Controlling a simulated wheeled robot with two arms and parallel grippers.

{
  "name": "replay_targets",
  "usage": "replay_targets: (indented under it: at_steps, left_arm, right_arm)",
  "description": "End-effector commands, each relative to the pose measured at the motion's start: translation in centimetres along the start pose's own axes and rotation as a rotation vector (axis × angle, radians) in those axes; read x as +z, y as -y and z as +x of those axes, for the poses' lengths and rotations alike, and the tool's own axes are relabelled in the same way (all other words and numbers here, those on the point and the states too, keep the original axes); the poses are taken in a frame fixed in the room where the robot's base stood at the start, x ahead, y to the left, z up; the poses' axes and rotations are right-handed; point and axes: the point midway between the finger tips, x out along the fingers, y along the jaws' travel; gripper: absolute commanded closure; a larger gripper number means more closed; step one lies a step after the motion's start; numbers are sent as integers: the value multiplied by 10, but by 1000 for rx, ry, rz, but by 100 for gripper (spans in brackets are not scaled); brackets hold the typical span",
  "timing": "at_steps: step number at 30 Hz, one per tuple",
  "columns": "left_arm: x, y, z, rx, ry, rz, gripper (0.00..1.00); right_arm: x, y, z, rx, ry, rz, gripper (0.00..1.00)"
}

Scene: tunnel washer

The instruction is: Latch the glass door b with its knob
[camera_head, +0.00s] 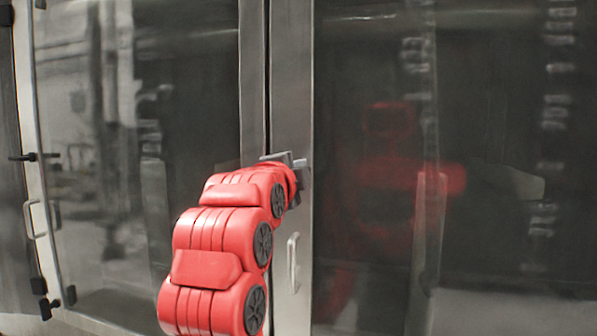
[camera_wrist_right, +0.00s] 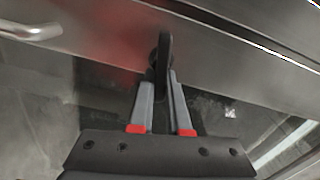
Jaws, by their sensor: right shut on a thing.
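The glass door with the knob is the right one in the head view; its steel frame (camera_head: 292,100) runs upright beside a dark seam, and its pane (camera_head: 500,120) fills the right side. No label shows which door is b. My right gripper (camera_head: 287,160) is at the frame's left edge, at the end of my red arm. In the right wrist view, my right gripper (camera_wrist_right: 162,78) is shut on the black knob (camera_wrist_right: 163,50), with a grey finger on each side. The gripper and arm hide the knob in the head view. My left gripper is not in view.
A bar handle (camera_head: 293,262) stands out from the same frame below the knob; it also shows in the right wrist view (camera_wrist_right: 30,31). Another glass door (camera_head: 190,90) is at left, with its own handle (camera_head: 30,220) and black knob (camera_head: 30,157). The right pane reflects my red body.

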Motion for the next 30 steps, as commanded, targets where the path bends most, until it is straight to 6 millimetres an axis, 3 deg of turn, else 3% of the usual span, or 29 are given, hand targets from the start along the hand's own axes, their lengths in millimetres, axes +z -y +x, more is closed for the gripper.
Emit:
replay_targets:
  at_steps: [12,29,30]
  left_arm:
    - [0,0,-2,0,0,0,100]
    - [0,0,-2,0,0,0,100]
    - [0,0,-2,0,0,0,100]
  right_arm:
    - [0,-4,0,2,-1,190,100]
    - [0,-5,0,2,-1,218,100]
    - [0,-5,0,2,-1,218,80]
